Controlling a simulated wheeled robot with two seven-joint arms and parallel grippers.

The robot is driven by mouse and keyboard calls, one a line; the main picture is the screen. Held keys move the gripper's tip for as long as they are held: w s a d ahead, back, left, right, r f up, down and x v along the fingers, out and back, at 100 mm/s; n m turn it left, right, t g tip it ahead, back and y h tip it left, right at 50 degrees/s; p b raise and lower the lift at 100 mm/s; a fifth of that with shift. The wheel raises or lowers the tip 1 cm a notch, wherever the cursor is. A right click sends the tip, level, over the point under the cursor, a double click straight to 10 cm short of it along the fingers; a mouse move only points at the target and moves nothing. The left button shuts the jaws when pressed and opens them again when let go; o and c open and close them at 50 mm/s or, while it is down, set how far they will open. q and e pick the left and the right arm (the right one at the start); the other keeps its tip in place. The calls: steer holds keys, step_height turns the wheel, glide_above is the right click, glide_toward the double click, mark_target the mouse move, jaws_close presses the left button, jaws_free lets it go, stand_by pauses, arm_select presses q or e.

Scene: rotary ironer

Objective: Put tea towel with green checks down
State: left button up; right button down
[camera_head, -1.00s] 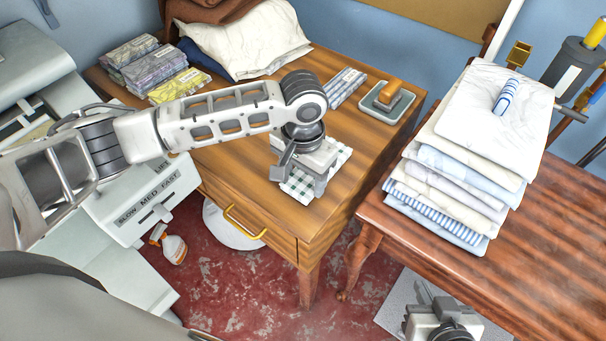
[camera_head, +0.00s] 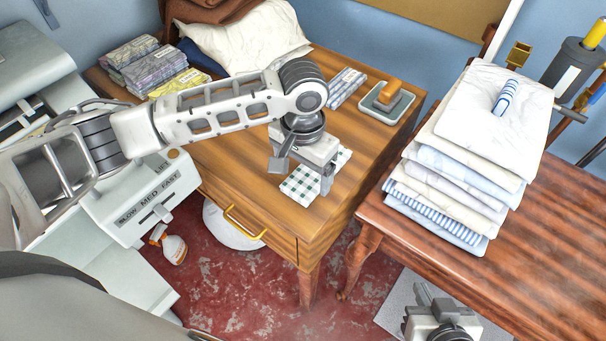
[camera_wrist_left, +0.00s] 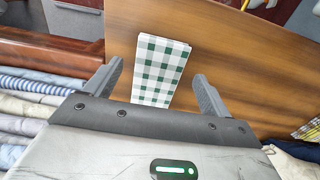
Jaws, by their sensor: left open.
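The tea towel with green checks (camera_head: 301,188) lies folded flat on the wooden desk (camera_head: 240,165), near its front right edge. My left gripper (camera_head: 303,178) is open just above it, its fingers spread apart and partly hiding it. In the left wrist view the towel (camera_wrist_left: 158,68) shows between the two open fingers (camera_wrist_left: 158,75), apart from both, resting on the wood. My right gripper (camera_head: 435,318) is low at the bottom of the head view, away from the towel; its finger state is unclear.
A soap dish with a brush (camera_head: 387,102) and a striped folded cloth (camera_head: 346,88) lie behind the towel. A tall stack of folded linen (camera_head: 470,150) stands on the right table (camera_head: 560,230). Folded cloth stacks (camera_head: 150,65) and a white pillow-like bundle (camera_head: 245,40) are at the back left.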

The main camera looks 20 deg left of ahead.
arm_select(q)
step_height(320, 180, up, 10)
steer(key=shift+f, duration=0.2)
steer(key=shift+s, duration=0.1)
stand_by(0.4)
